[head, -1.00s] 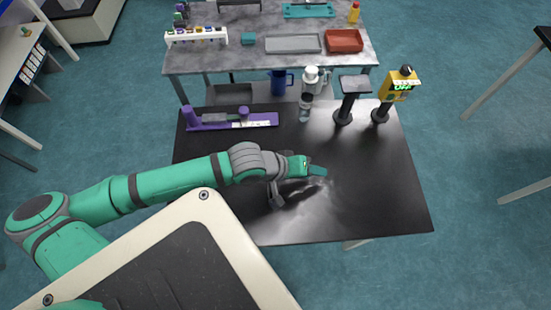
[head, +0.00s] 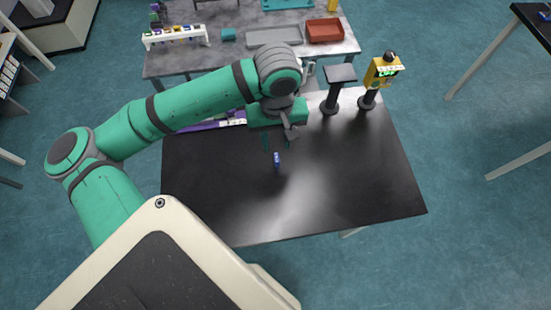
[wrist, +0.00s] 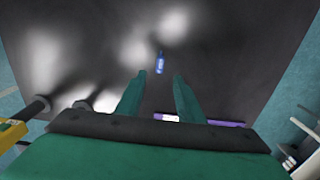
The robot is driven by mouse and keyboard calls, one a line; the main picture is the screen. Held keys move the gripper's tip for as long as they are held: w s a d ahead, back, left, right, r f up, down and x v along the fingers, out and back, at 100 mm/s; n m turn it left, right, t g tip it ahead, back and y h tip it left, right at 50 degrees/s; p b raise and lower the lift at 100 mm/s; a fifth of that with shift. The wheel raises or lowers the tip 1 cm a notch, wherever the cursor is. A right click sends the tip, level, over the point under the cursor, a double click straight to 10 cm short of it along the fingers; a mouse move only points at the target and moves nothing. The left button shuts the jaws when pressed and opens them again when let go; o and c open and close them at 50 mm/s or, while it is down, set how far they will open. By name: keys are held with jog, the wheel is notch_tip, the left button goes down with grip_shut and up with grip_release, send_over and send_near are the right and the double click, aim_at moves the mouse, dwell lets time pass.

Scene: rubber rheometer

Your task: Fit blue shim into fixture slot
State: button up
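The small blue shim (head: 277,159) is on the bare black table, near its middle; it also shows in the wrist view (wrist: 160,64), beyond my fingertips and roughly in line with the gap between them. My gripper (head: 276,144) is open and empty above the table, just behind the shim in the head view. Its two green fingers stand apart in the wrist view (wrist: 157,80). A long purple fixture (head: 196,127) lies at the table's back left, mostly hidden behind my arm. Its end shows in the wrist view (wrist: 226,123). I cannot make out its slot.
A black pedestal (head: 331,100) and a yellow device with a green display (head: 382,72) stand at the back right of the black table (head: 370,185). A grey bench behind holds a tube rack (head: 175,37), a grey tray (head: 273,38) and a red tray (head: 325,31). The front is clear.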

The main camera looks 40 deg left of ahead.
aim_at(277, 157)
notch_tip(277, 157, down, 9)
jog(key=shift+s+d+f, duration=0.1)
jog(key=shift+d+f, duration=0.05)
dwell(0.4)
grip_shut()
